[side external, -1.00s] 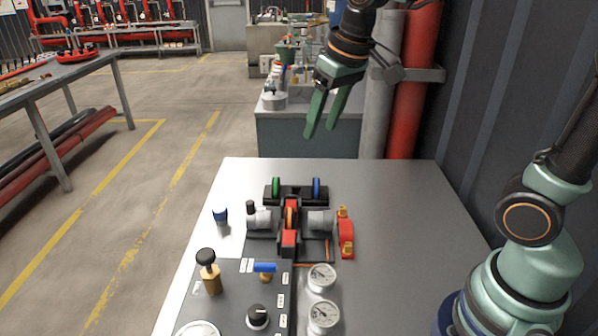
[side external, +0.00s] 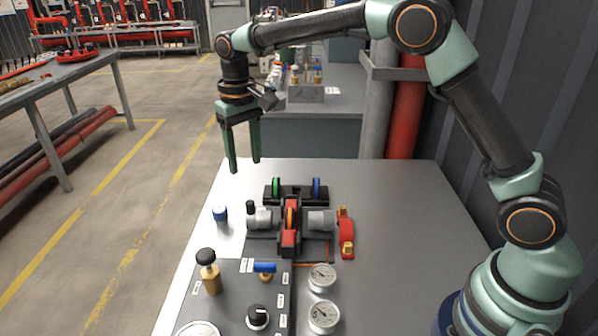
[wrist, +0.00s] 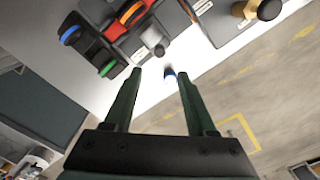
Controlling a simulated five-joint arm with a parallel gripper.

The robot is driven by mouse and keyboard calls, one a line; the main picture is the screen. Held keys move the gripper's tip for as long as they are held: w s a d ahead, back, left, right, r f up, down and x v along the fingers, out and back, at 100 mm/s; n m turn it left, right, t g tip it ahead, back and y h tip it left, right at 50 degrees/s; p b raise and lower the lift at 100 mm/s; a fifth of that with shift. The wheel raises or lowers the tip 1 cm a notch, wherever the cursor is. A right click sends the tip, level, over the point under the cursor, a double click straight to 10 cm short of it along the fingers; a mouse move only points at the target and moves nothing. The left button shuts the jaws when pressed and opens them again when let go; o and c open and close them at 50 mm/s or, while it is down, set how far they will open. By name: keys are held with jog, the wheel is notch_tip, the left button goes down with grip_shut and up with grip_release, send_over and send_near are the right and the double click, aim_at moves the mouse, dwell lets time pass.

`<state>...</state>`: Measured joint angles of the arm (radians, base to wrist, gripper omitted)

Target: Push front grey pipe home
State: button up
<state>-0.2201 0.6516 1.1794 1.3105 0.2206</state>
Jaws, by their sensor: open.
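A grey pipe piece (side external: 261,220) with a black knob sits on the left of the red block (side external: 289,239) on the steel table. A second grey pipe piece (side external: 320,221) sits on the block's right. I cannot tell from the pictures which one is called front. An orange ring (side external: 290,216) stands between them. In the wrist view a grey pipe piece (wrist: 153,36) shows just beyond my fingertips. My gripper (side external: 245,166) points down, open and empty, above the far left part of the table, apart from the pipes. Its fingers also show in the wrist view (wrist: 159,76).
A black holder with green (side external: 276,187) and blue (side external: 317,188) rings stands behind. A small blue-capped piece (side external: 220,214) stands left. A red part with brass ends (side external: 346,235) lies right. Gauges (side external: 322,277), a blue-handled valve (side external: 265,268) and a brass knob (side external: 210,271) stand nearer. The table's right side is clear.

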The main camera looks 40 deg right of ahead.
aim_at(250, 202)
notch_tip(250, 202, down, 11)
jog(key=shift+f, duration=0.1)
dwell(0.3)
grip_shut()
dwell(1.4)
